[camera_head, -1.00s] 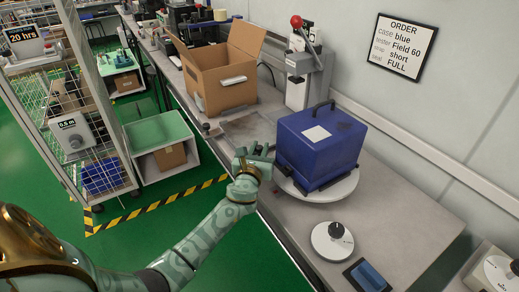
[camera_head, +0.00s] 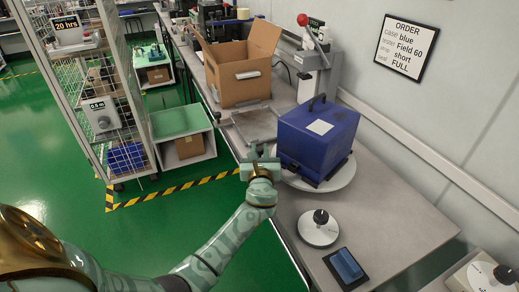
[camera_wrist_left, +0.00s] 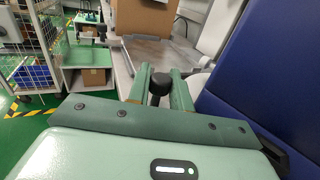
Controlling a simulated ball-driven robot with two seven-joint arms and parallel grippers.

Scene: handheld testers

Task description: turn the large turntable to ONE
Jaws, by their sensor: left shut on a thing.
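The large turntable (camera_head: 338,181) is a white round disc on the bench. A blue case (camera_head: 305,143) with a black handle and a blank white label stands upright on it and hides most of the disc. My left gripper (camera_head: 263,158) is at the turntable's left side, beside the case. In the left wrist view its two green fingers (camera_wrist_left: 160,88) are shut on a black knob (camera_wrist_left: 160,83). The case's blue side (camera_wrist_left: 270,75) fills the right of that view. No ONE mark can be read on the turntable. My right gripper is not in view.
A smaller white dial (camera_head: 319,232) with a black knob and a blue-topped pad (camera_head: 345,266) are on the near bench. An open cardboard box (camera_head: 238,75) and a lever press (camera_head: 316,60) stand behind. An order sign (camera_head: 405,48) hangs on the wall.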

